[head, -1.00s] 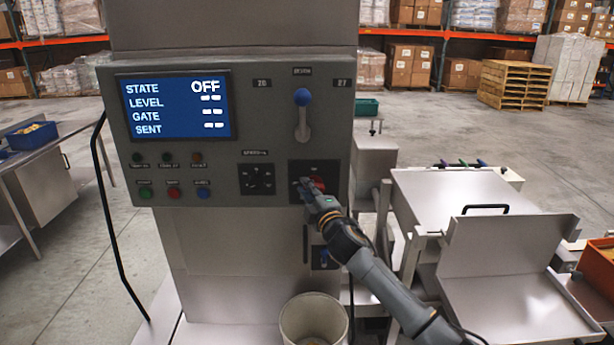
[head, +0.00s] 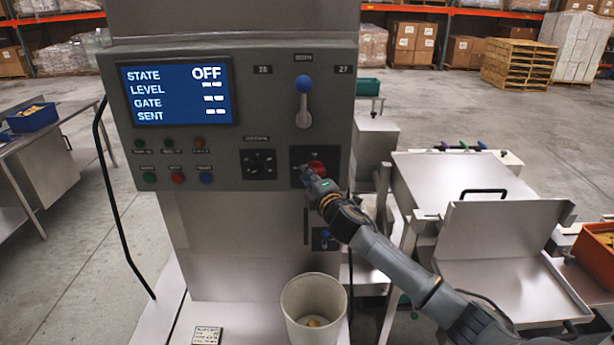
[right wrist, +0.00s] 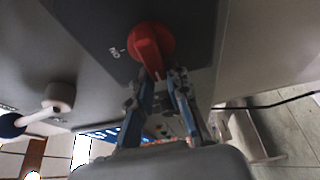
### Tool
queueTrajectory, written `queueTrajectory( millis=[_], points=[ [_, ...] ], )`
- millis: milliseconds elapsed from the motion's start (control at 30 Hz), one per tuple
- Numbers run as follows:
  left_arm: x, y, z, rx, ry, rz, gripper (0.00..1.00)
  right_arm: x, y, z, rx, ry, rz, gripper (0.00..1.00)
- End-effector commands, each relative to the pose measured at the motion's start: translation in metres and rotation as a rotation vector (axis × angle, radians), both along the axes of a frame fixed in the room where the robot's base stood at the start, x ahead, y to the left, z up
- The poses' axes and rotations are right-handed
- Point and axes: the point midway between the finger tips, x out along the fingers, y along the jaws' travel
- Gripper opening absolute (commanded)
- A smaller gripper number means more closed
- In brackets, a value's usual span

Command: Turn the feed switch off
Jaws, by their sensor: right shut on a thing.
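The feed switch (head: 317,166) is a red rotary knob on a dark plate at the lower right of the grey control panel. In the right wrist view the red knob (right wrist: 152,38) shows large, its grip bar pointing toward my fingers, with a small white label at its left. My right gripper (right wrist: 162,82) is shut on the end of that bar. In the head view my right gripper (head: 308,180) covers part of the knob and its plate. The blue display (head: 177,93) reads STATE OFF; its other values are too blurred to read. My left gripper is out of view.
A blue-knobbed lever (head: 303,100) stands above the switch, and a black dial (head: 259,165) is at its left. Several small buttons line the panel's lower left. A pale bucket (head: 314,310) stands below. A steel hopper table (head: 450,180) is at the right.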

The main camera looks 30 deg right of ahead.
Motion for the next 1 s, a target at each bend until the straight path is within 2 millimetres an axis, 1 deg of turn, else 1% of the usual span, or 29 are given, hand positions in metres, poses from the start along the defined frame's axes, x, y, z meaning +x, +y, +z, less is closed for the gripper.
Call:
queueTrajectory(
  millis=[33,100,133,500,633,767,1000],
  points=[
    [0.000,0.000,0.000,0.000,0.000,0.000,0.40,0.000,-0.004,0.004,-0.004,-0.005,-0.008,0.21],
    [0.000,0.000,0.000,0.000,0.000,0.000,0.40,0.000,-0.004,0.004,-0.004,-0.005,-0.007,0.35],
    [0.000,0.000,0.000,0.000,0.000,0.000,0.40,0.000,-0.004,0.004,-0.004,-0.005,-0.007,0.40],
    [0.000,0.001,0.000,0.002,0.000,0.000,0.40,0.000,-0.001,0.001,0.000,-0.002,-0.003,0.40],
    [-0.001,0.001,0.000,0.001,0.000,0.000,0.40,-0.007,0.000,0.000,0.000,0.000,-0.002,0.40],
    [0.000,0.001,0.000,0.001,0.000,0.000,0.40,-0.024,0.002,-0.001,-0.002,0.001,-0.001,0.40],
    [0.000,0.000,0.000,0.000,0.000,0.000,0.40,-0.072,0.009,-0.001,-0.001,0.002,-0.002,0.40]
  ],
)
